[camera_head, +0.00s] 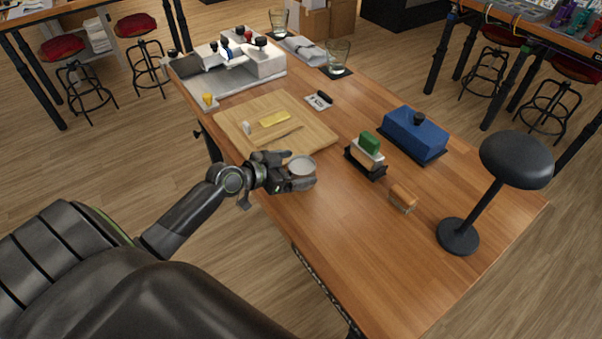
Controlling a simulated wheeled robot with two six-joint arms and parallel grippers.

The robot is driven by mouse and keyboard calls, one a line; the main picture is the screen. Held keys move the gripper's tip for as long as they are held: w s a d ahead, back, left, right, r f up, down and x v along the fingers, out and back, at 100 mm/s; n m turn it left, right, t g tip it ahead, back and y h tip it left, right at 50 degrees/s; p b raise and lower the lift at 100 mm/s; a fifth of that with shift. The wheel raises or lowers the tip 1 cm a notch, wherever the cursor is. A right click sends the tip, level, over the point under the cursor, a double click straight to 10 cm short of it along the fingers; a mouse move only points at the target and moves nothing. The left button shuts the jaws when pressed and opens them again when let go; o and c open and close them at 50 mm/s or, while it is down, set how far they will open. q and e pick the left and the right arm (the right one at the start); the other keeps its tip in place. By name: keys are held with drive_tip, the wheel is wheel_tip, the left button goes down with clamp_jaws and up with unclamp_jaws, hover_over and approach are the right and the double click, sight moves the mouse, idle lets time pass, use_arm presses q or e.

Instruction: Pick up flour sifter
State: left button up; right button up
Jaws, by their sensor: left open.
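A small round pale-grey piece (301,164), which may be the flour sifter, is at the near-left edge of the wooden table (340,240). My left gripper (296,178) is right at it, low over the table, with dark fingers covering its near side. The left gripper is open; whether its fingers touch the round piece cannot be told. The lower part of the round piece is hidden. My right gripper is not in view.
A cutting board (283,107) with a yellow block (275,119) lies behind the gripper. A green-and-white block in a black holder (367,153), a brush (403,197), a blue box (415,134) and a black lamp-like stand (458,236) stand right. The front table is clear.

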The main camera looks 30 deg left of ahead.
use_arm(q)
drive_tip(key=shift+c, duration=0.3)
drive_tip(key=c, duration=1.2)
drive_tip(key=shift+c, duration=0.3)
drive_tip(key=shift+r, duration=0.1)
